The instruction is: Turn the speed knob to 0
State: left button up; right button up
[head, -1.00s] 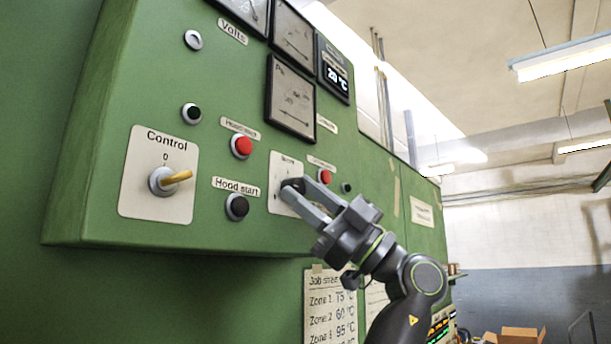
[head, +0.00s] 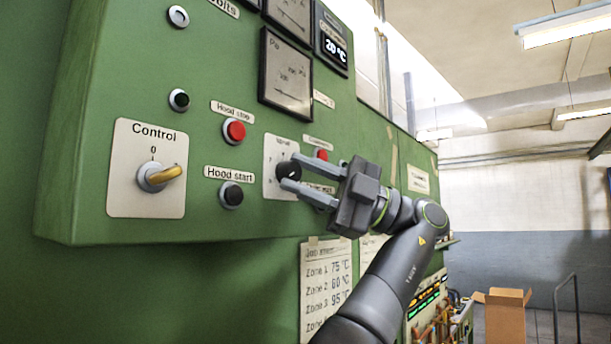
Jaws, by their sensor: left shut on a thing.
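The speed knob (head: 283,169) is a small dark round knob on a white dial plate (head: 270,185) with small marks, on the green panel. The label above it is too blurred to read surely. My left gripper (head: 291,173) is shut on this knob, one finger above it and one below. The fingers hide part of the knob and the plate's right side, so I cannot tell where its pointer stands. My right gripper is not in view.
A yellow-handled Control switch (head: 165,174) sits at left. A red Hood stop button (head: 234,130) and black Hood start button (head: 231,194) lie left of the dial. Another red button (head: 321,156) is close above my fingers. A paper list (head: 325,280) hangs below.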

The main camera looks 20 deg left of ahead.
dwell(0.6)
pick_arm(q)
jog(key=o, duration=1)
jog(key=shift+a, duration=0.1)
